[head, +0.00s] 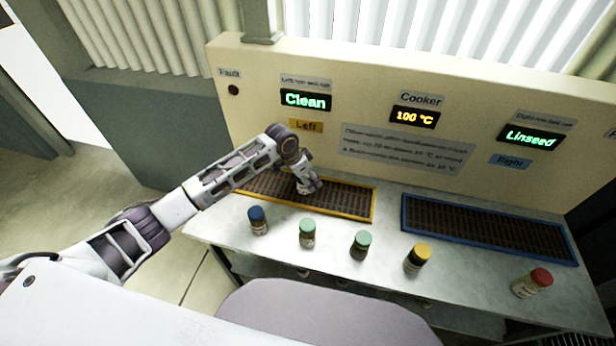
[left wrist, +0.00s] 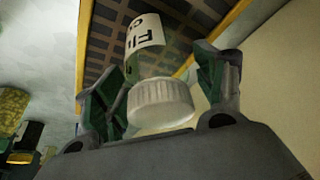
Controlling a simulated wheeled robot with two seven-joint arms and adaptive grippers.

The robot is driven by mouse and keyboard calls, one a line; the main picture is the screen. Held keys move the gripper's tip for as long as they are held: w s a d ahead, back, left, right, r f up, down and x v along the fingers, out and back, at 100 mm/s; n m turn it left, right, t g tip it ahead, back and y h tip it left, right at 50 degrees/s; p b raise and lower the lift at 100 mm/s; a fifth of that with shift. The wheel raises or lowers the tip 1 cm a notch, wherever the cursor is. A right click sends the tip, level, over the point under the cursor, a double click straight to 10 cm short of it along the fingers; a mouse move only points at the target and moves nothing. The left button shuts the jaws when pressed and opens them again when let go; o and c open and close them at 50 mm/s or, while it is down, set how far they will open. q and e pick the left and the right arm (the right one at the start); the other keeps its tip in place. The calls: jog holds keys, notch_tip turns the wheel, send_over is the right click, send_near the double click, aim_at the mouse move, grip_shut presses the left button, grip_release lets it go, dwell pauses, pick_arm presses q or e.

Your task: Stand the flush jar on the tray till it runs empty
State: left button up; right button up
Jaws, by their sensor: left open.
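The flush jar (left wrist: 160,103) has a white ribbed cap and a pale label starting with "Fl". In the left wrist view it stands between my fingers, over the dark grate of the yellow-framed left tray (head: 345,200). In the head view my gripper hides the jar. My left gripper (head: 308,184) is low over the middle of that tray. It is open, with its green-padded fingers (left wrist: 160,65) on either side of the jar; whether either finger touches it is unclear. The display above this tray reads "Clean" (head: 305,100). My right gripper is out of view.
Along the bench front stand jars with blue (head: 258,220), green (head: 307,232), another green (head: 361,245), yellow (head: 417,258) and red (head: 532,284) caps. A blue-framed right tray (head: 485,229) looks empty; its display reads "Linseed" (head: 532,138). The cooker display (head: 414,117) reads 100 °C.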

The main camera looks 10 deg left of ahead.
aim_at(298, 180)
pick_arm(q)
jog(key=shift+r, duration=0.1)
jog(key=shift+v, duration=0.8)
jog(key=v, duration=0.9)
jog(key=shift+s+a+r, duration=0.2)
jog(key=shift+r, duration=0.5)
